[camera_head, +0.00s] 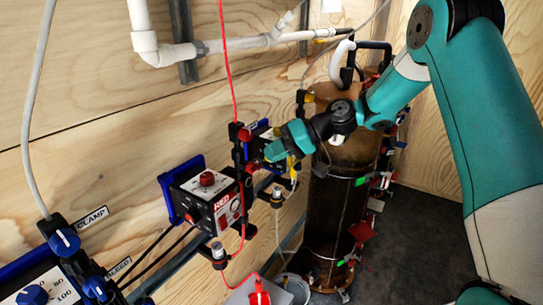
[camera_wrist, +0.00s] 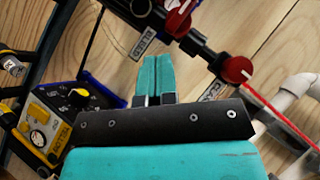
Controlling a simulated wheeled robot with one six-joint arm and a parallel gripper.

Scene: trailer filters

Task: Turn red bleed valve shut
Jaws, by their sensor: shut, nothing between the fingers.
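The red bleed valve (camera_wrist: 178,20) is a round red knob at the top of the wrist view, cut by the frame edge. It sits on a black pipe beside a label reading BLEED (camera_wrist: 143,42). In the head view the bleed valve (camera_head: 252,167) is a small red knob close to my fingertips. My gripper (camera_head: 270,152) has teal fingers pressed together and empty. In the wrist view the gripper (camera_wrist: 152,62) points toward the wall, just below and left of the knob. Whether it touches the knob is not clear.
A second red knob (camera_wrist: 237,69) is on the same pipe, by a partly hidden label. A black box labelled RED (camera_head: 215,197) stands left of my gripper; a yellow box (camera_wrist: 55,125) is in the wrist view. A brown cylinder (camera_head: 345,195) stands behind my wrist.

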